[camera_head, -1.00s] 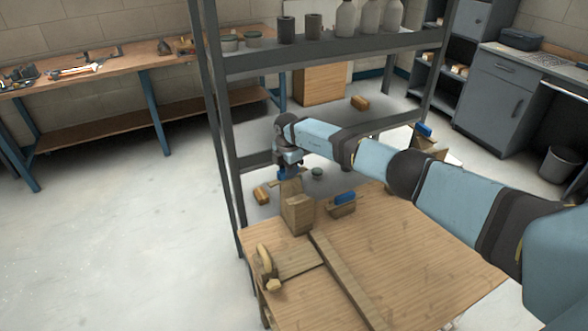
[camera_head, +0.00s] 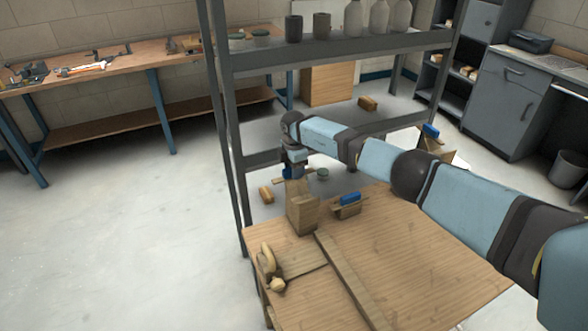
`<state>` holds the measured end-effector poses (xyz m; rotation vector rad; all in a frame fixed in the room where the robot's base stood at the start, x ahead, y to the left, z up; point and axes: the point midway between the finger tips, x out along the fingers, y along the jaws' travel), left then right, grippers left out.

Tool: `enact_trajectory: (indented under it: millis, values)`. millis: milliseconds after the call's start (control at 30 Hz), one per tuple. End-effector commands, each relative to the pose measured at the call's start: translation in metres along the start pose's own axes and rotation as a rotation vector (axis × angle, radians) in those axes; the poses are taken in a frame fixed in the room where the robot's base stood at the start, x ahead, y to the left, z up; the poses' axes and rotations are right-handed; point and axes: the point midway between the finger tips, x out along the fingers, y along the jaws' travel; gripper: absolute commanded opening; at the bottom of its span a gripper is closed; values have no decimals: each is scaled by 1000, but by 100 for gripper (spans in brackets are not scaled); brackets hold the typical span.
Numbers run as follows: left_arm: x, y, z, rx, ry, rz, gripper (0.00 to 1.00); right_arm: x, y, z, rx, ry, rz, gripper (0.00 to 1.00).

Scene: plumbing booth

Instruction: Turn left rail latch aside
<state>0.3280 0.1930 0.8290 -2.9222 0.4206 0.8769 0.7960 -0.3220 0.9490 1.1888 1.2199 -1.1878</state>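My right arm comes in from the right, and my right gripper (camera_head: 293,168) points down at the near-left part of the shelf rack. A small blue piece (camera_head: 293,173) with a thin wooden strip beside it sits right at the gripper, above a wooden block (camera_head: 302,214). I cannot tell which part is the left rail latch. The fingertips are too small and hidden to show whether they are open or touching anything. A second blue piece (camera_head: 347,199) rests on a wooden holder to the right. My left gripper is out of view.
A wooden table (camera_head: 400,260) with a long wooden bar (camera_head: 350,280) and a yellowish wooden tool (camera_head: 267,258) stands in front. The grey rack post (camera_head: 228,130) rises close left of the gripper. Bottles and cups stand on the upper shelf (camera_head: 340,50). The left floor is clear.

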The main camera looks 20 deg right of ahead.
Motion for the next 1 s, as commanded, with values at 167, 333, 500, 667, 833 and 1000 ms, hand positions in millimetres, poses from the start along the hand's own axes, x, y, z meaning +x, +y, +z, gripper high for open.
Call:
enact_trajectory:
  millis: [167,333,500,667,833,1000]
  values:
    - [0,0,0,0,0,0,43,1,0,0,-1,1,-1,47]
    - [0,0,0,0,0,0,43,-3,0,0,-1,1,0,47]
    - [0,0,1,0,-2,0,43,-29,0,0,-2,1,3,47]
    - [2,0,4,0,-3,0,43,-65,1,0,-2,0,3,47]
    - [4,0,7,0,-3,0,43,-102,0,0,-1,0,2,47]
    - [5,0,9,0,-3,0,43,-126,0,0,-1,1,1,47]
